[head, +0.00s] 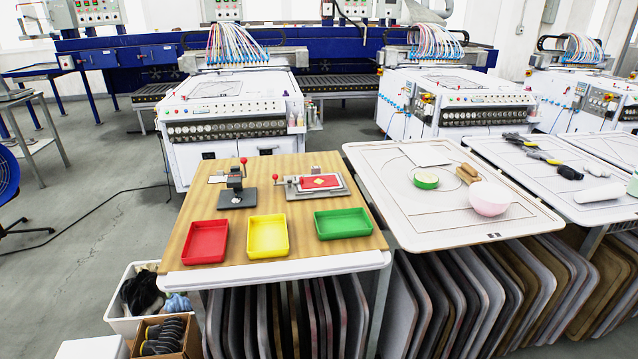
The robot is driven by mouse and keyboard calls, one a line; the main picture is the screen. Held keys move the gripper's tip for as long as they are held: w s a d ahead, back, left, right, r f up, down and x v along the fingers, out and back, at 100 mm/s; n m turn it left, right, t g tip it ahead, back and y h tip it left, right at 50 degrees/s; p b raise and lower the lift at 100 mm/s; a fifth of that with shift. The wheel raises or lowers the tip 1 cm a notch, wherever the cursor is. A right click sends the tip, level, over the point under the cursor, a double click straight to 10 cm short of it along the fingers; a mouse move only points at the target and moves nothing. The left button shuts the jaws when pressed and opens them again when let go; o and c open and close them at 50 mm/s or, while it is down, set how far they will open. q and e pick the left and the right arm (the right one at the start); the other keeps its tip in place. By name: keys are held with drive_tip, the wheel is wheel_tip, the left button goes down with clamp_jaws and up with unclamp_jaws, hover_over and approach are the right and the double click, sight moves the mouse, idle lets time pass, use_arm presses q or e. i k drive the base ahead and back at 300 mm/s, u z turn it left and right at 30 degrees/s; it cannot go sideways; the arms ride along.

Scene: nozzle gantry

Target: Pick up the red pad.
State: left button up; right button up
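A flat red pad (307,186) lies on a grey plate fixture (337,192) toward the back right of the wooden-topped table (290,200). A small yellowish piece (320,181) sits on the middle of the pad. A lever with a red knob (276,177) is at the fixture's left side. Neither of my grippers is in view.
A small press (237,196) with a red knob stands left of the fixture. Red (205,241), yellow (268,237) and green (343,223) trays sit along the front, appearing empty. A white-topped table (450,215) with a pink bowl (489,199) and green-topped roll (426,181) adjoins at right.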

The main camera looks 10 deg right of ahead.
sight(329, 181)
drive_tip(key=z, duration=1.75)
drive_tip(key=i, duration=1.55)
drive_tip(key=u, duration=2.05)
